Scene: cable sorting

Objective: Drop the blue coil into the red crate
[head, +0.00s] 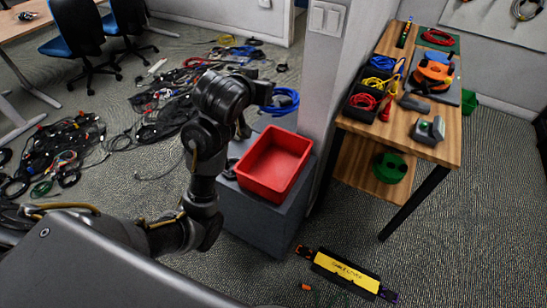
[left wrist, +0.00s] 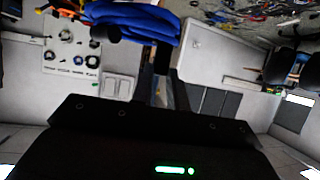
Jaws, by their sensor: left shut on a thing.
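The blue coil (head: 285,102) is held up in the air in the head view, just beyond and above the red crate (head: 256,187). It also fills the top of the left wrist view (left wrist: 135,20), in front of the dark fingers. My left gripper (head: 267,99) is shut on the coil; my own wrist hides part of the grip. The red crate looks empty and stands on a grey block. My right gripper is in neither view.
A white pillar (head: 318,75) stands right behind the crate. A wooden workbench (head: 405,125) with coils and tools is on the right. Many loose cables (head: 165,110) lie on the floor at left. A yellow-labelled bar (head: 346,272) lies on the floor in front.

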